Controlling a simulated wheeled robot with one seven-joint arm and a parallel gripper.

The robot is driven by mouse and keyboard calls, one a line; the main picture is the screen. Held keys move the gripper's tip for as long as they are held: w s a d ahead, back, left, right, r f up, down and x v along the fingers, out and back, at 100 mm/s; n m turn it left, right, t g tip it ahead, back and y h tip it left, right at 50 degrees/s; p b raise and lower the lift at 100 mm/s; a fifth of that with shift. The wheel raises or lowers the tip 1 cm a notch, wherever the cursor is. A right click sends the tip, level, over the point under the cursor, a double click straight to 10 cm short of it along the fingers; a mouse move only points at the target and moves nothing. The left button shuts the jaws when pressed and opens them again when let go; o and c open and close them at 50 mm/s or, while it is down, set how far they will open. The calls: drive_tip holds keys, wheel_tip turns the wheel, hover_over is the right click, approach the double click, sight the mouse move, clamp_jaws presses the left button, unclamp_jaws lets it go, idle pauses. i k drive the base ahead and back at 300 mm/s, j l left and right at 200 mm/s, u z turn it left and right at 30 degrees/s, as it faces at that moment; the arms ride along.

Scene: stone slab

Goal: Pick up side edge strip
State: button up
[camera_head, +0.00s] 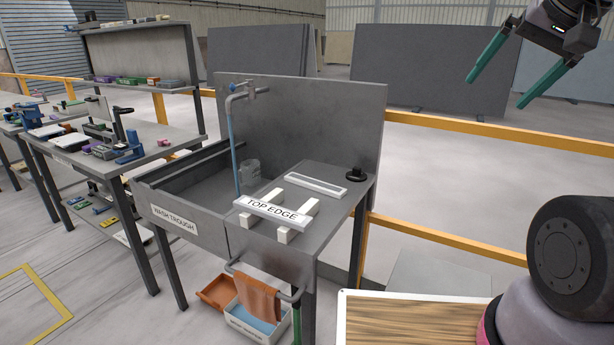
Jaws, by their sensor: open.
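A white strip labelled TOP EDGE (272,212) rests across two pale support blocks (311,207) on the grey bench beside the wash trough. A second flat, pale strip-shaped piece (315,185) lies behind it on the same bench, with no readable label. I cannot tell whether it is the side edge strip; no label reading side edge shows. My gripper (496,93) is at the top right, with two teal fingers spread apart and nothing between them. It is in the air, well to the right of the bench and apart from both strips.
The wash trough (168,217) has a tall pipe (235,140) and a clear container (249,173). A black round fitting (356,174) stands at the bench's back right. An upright panel (310,130) backs the bench.

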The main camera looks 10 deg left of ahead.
sight(330, 190)
drive_tip(key=i+j, duration=0.1)
drive_tip(key=j, duration=0.25)
drive_tip(key=i+j, duration=0.1)
drive_tip(key=j, duration=0.25)
drive_tip(key=i+j, duration=0.1)
drive_tip(key=j, duration=0.25)
drive_tip(key=i+j, duration=0.1)
drive_tip(key=j, duration=0.25)
